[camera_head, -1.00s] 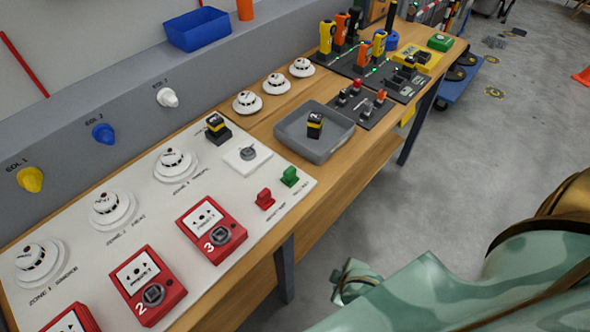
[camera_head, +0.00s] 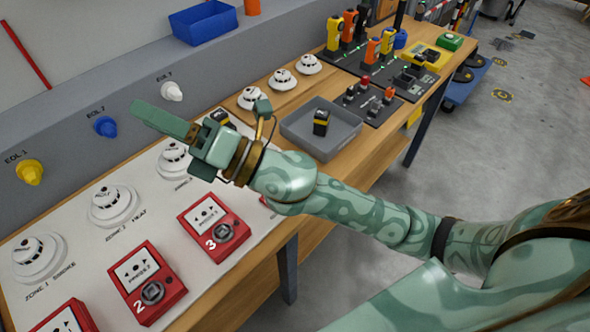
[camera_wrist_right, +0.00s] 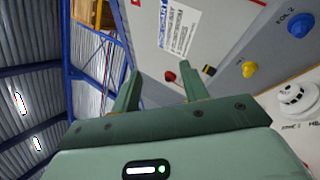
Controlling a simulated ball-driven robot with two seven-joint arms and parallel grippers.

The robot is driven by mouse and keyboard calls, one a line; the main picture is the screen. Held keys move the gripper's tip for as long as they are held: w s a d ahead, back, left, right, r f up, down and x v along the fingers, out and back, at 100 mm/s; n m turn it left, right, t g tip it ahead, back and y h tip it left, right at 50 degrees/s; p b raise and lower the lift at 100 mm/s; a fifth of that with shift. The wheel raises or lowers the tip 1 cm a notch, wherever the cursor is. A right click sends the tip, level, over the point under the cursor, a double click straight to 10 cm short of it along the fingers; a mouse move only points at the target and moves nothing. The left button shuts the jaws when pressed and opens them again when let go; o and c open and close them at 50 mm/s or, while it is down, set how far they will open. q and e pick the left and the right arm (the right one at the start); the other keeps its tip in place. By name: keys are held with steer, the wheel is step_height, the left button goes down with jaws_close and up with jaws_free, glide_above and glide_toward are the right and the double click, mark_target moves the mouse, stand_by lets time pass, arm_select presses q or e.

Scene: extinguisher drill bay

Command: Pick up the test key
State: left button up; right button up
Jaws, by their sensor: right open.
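I cannot tell for certain which thing is the test key. A small black block with a yellow band (camera_head: 321,122) stands in the grey tray (camera_head: 292,133) on the bench. A similar dark block (camera_head: 220,118) is on the white panel, partly hidden behind my right gripper (camera_head: 165,122). That gripper is above the panel, left of the tray, pointing to the upper left. In the right wrist view its two fingers (camera_wrist_right: 158,88) are apart with nothing between them. My left gripper is not in view.
Red call points (camera_head: 213,226) and round detectors (camera_head: 112,206) cover the white panel. Coloured caps, one yellow (camera_head: 29,172), stick out of the grey upstand. A blue bin (camera_head: 203,25) sits above. Black holders with handheld devices (camera_head: 374,48) fill the bench's far end.

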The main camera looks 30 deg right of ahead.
steer(key=s+a+n+g+y, duration=0.3)
steer(key=s+a+n+g, duration=0.15)
steer(key=n+g, duration=0.7)
step_height(320, 180, down, 9)
steer(key=d+n+g+h, duration=0.2)
steer(key=n+g+h, duration=0.5)
steer(key=n, duration=0.5)
steer(key=w+d+f+t+h, duration=0.15)
steer(key=w+d+h, duration=0.25)
steer(key=d+h, duration=0.5)
steer(key=w+d+t+h, duration=0.2)
steer(key=w+d+h, duration=0.25)
steer(key=d, duration=0.95)
steer(key=shift+h, duration=0.25)
steer(key=f, duration=0.3)
steer(key=f+b, duration=0.1)
steer(key=f, duration=0.2)
steer(key=f+b, duration=0.1)
steer(key=f, duration=0.2)
steer(key=shift+s+d+f, duration=0.3)
steer(key=shift+f, duration=0.05)
steer(key=f, duration=0.2)
steer(key=f+b, duration=0.1)
steer(key=f, duration=0.1)
steer(key=d+f+b, duration=0.1)
steer(key=f, duration=0.1)
steer(key=shift+w+f, duration=0.1)
steer(key=shift+w, duration=0.15)
jaws_close()
